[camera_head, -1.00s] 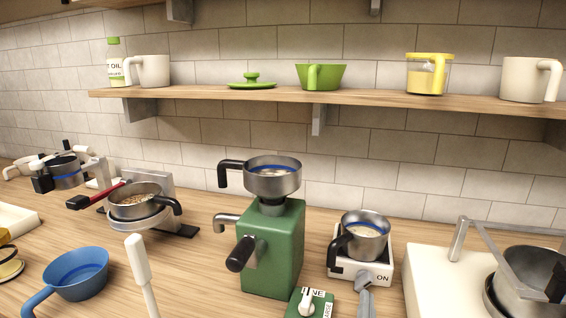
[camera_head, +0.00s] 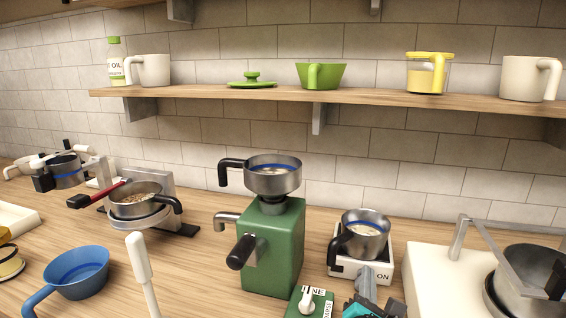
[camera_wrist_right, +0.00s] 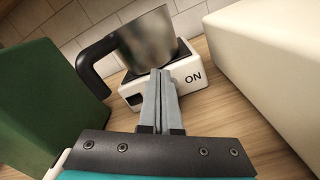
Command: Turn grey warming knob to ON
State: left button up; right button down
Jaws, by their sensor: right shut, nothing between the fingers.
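The white warmer (camera_head: 383,256) has an ON label (camera_head: 383,276) on the right of its front. A steel cup with a black handle (camera_head: 366,240) sits on top of it. In the right wrist view the warmer (camera_wrist_right: 212,84) lies straight ahead, with the cup (camera_wrist_right: 150,42) above it. My right gripper (camera_head: 365,276) is shut and empty, its grey fingertips at the warmer's front, left of ON. The fingers also show in the wrist view (camera_wrist_right: 158,76). I cannot make out the grey knob apart from the fingers, and contact is unclear. My left gripper is not in view.
A green grinder (camera_head: 272,245) stands left of the warmer, with a small green knob box (camera_head: 308,302) in front. A white appliance (camera_head: 425,272) with a pan stands close on the right. A blue pan (camera_head: 78,272) lies at the left. A shelf (camera_head: 250,93) runs above.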

jog(key=shift+f, duration=0.4)
dwell(0.4)
jog(key=shift+s+d+f, duration=0.1)
jog(key=shift+s+d, duration=0.05)
jog(key=shift+d+f, duration=0.15)
jog(key=shift+d, duration=0.2)
jog(key=shift+s+d, duration=0.1)
jog(key=shift+s+d+f, duration=0.15)
jog(key=shift+d+f, duration=0.3)
jog(key=shift+d, duration=0.15)
dwell(0.6)
jog(key=shift+s+d+r+p, duration=0.1)
jog(key=shift+d+r+p, duration=0.15)
jog(key=shift+d+p, duration=0.1)
jog(key=shift+p+v, duration=0.3)
jog(key=shift+v, duration=2.7)
